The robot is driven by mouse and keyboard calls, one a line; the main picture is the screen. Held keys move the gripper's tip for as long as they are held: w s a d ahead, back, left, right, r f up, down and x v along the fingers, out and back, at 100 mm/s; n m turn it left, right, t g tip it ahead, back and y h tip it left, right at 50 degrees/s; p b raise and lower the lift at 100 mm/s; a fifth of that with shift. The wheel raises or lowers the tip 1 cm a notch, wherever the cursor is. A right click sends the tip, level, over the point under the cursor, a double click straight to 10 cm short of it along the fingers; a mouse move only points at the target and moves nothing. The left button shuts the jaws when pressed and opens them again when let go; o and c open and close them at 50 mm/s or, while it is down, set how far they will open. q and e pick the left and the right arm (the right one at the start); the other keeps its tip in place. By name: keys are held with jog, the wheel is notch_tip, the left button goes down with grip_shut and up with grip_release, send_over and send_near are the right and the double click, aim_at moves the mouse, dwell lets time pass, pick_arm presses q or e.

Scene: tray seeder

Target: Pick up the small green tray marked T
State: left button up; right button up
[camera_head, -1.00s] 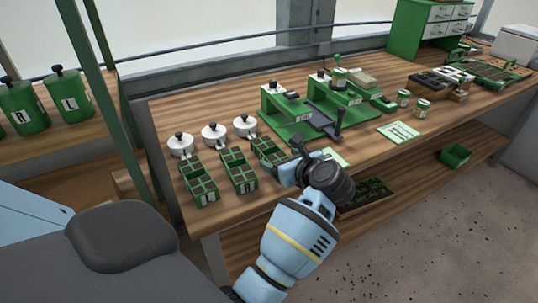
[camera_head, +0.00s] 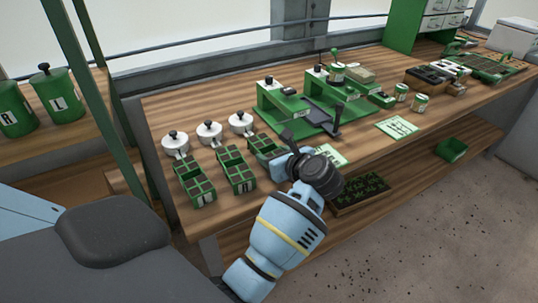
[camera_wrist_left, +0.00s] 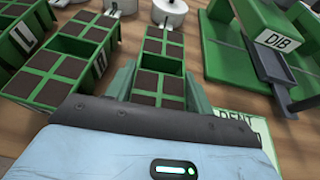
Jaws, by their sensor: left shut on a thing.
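Three small green trays with dark cells stand in a row at the bench's left front. The right-hand one (camera_head: 262,145) is partly hidden by my left gripper (camera_head: 284,161), and its front label is hidden, so I cannot read a T. In the left wrist view this tray (camera_wrist_left: 161,48) lies between the two fingers (camera_wrist_left: 160,84), which are shut on its sides. It still looks level with its neighbours; I see no clear gap under it. The middle tray (camera_head: 236,168) and left tray (camera_head: 195,180) carry white letter labels. My right gripper is not in view.
White lidded pots (camera_head: 209,132) stand behind the trays. A green dibbling stand marked DIB (camera_wrist_left: 283,40) is close on the right. A green card (camera_head: 330,155) lies beside the gripper. Bare wood (camera_head: 180,108) shows behind the pots.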

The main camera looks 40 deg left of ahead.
pick_arm(q)
notch_tip(320, 180, up, 18)
dwell(0.7)
